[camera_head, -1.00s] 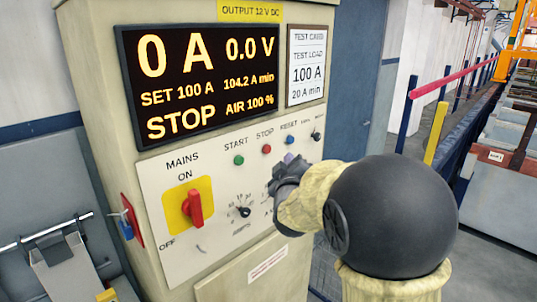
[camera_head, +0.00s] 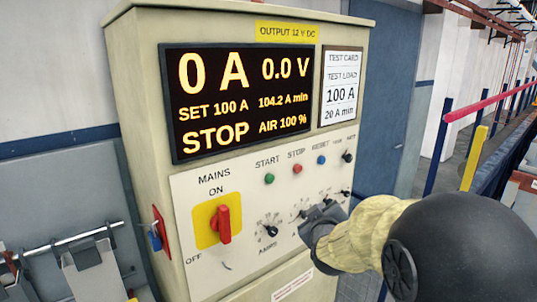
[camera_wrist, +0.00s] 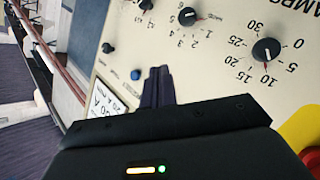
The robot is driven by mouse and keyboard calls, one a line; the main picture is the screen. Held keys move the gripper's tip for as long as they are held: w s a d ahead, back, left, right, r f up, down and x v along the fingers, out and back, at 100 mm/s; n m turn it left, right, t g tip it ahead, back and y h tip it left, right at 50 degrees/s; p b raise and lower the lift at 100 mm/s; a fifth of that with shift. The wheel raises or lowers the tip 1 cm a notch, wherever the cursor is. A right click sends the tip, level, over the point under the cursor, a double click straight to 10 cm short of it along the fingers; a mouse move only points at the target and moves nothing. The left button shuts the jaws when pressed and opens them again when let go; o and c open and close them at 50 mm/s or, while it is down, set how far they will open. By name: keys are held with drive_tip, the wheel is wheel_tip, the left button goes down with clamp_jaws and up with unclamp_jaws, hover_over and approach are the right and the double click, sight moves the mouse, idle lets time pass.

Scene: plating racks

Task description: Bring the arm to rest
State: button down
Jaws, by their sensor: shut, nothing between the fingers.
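My gripper (camera_head: 312,226) is in front of the lower right part of the control panel (camera_head: 190,262) in the head view, and my arm reaches in from the right. In the wrist view my gripper (camera_wrist: 158,75) is shut and empty, its fingers together in front of the panel face. Whether the fingertips touch the panel I cannot tell. Some small knobs and markings beside the gripper are partly hidden in the head view.
The cabinet carries a display (camera_head: 240,98) reading 0 A, 0.0 V and STOP. A red mains switch (camera_head: 224,224), a green START button (camera_head: 269,179) and a red STOP button (camera_head: 297,169) are on the panel. A blue padlock (camera_head: 155,238) is at its left edge. A yellow post (camera_head: 473,158) stands right.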

drive_tip(key=s+f+m+g+b, duration=0.1)
drive_tip(key=s+f+m+g, duration=0.2)
drive_tip(key=s+f+g, duration=0.3)
drive_tip(key=s+f+m+g+y+b, duration=0.1)
drive_tip(key=s+f+m+g, duration=0.2)
drive_tip(key=s+f+g, duration=0.4)
drive_tip(key=s+f, duration=0.7)
drive_tip(key=s, duration=0.5)
drive_tip(key=shift+d+m+y, duration=0.15)
drive_tip(key=shift+m+y, duration=0.15)
drive_tip(key=shift+w, duration=0.1)
